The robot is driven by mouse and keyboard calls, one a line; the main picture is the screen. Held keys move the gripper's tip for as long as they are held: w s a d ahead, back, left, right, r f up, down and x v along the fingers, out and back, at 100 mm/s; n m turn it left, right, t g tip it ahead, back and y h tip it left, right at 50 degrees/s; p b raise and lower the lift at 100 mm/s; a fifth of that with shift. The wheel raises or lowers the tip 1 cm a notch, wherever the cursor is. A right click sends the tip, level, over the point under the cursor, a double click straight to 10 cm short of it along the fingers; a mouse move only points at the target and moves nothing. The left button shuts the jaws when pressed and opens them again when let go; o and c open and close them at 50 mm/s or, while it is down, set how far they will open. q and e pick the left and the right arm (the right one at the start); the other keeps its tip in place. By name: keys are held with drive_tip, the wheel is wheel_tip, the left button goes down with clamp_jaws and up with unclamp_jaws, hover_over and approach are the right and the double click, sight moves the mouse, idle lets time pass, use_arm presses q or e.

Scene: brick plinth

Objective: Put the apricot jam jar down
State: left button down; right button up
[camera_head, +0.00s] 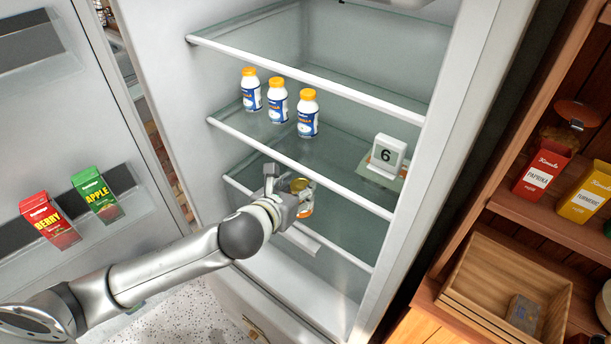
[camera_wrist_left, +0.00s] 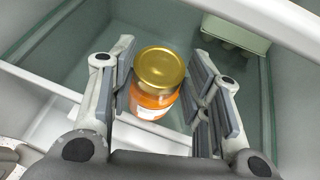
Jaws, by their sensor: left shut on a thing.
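The apricot jam jar (camera_wrist_left: 152,100) has a gold lid, orange contents and a white label. In the head view the jar (camera_head: 306,209) is upright at the front of the open fridge, near the lower glass shelf (camera_head: 338,236). My left gripper (camera_head: 291,200) is shut on it, reaching in from the left. In the left wrist view the jar sits between the fingers of my left gripper (camera_wrist_left: 165,103). I cannot tell whether the jar's base touches the shelf. My right gripper is not in view.
Several white bottles with orange caps, such as this bottle (camera_head: 277,100), stand on the shelf above. A "6" sign (camera_head: 387,153) stands to the right. Juice cartons (camera_head: 97,195) sit in the door at left. A wooden cabinet (camera_head: 560,215) stands at right.

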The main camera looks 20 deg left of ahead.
sight(302, 182)
use_arm(q)
drive_tip(key=w, duration=0.3)
drive_tip(key=w+p, duration=0.1)
drive_tip(key=w, duration=0.1)
drive_tip(key=shift+d+f, duration=0.3)
drive_tip(key=shift+d, duration=0.05)
drive_tip(key=shift+f, duration=0.35)
drive_tip(key=shift+s, duration=0.1)
drive_tip(key=shift+a+f, duration=0.1)
drive_tip(key=c, duration=0.8)
unclamp_jaws()
drive_tip(key=shift+f, duration=0.15)
drive_tip(key=shift+o, duration=0.2)
drive_tip(key=b+v, duration=0.1)
drive_tip(key=v, duration=1.1)
drive_tip(key=shift+r, duration=0.25)
